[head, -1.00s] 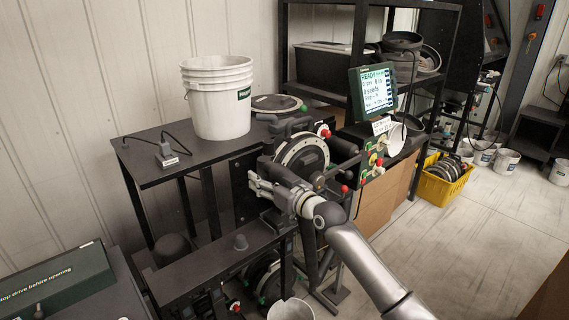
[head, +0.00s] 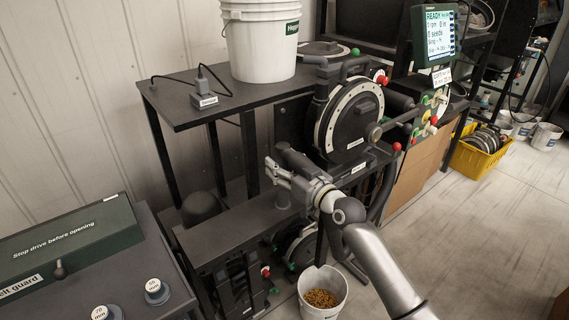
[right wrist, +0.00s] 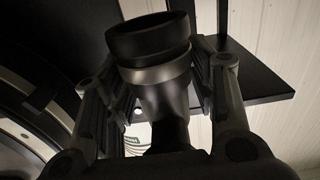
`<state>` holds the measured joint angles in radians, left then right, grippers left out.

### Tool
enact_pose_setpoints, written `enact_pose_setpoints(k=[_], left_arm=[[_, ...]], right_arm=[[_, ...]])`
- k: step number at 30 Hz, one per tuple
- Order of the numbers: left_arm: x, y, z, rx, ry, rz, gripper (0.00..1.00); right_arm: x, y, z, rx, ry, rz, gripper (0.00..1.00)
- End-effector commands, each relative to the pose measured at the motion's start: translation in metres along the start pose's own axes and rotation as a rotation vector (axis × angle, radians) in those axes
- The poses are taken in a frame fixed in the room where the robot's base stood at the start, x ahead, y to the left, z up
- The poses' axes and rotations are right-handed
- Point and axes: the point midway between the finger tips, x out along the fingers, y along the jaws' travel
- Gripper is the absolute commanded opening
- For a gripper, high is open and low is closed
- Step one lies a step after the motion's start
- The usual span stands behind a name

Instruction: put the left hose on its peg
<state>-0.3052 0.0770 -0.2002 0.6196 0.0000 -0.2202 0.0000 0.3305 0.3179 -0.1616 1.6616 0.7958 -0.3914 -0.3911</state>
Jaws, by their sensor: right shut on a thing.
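My right gripper (head: 283,176) is shut on a dark hose (head: 301,160) in front of the seed meter (head: 350,118). In the right wrist view, the hose's wide dark cuff (right wrist: 150,40) and grey neck stand between the two fingers (right wrist: 160,95). A short grey peg (head: 283,197) stands upright on the dark beam (head: 215,232). In the head view the gripper and hose are just above the peg; I cannot tell whether they touch it. The gripper covers part of the hose. My left gripper is not in view.
A white bucket (head: 262,45) stands on the dark table (head: 180,105) behind. A small bucket of seeds (head: 322,300) is on the floor below. A green guard box (head: 75,240) is at left. A lit screen (head: 438,35) is at right, above a yellow crate (head: 478,158).

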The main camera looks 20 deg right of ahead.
Motion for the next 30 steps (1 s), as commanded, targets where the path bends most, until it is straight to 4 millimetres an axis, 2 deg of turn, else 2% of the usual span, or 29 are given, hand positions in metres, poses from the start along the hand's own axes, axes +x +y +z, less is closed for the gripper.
enact_pose_setpoints(k=[30], left_arm=[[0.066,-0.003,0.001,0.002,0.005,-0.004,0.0]], right_arm=[[0.0,0.0,0.073,-0.001,0.002,0.001,0.19]])
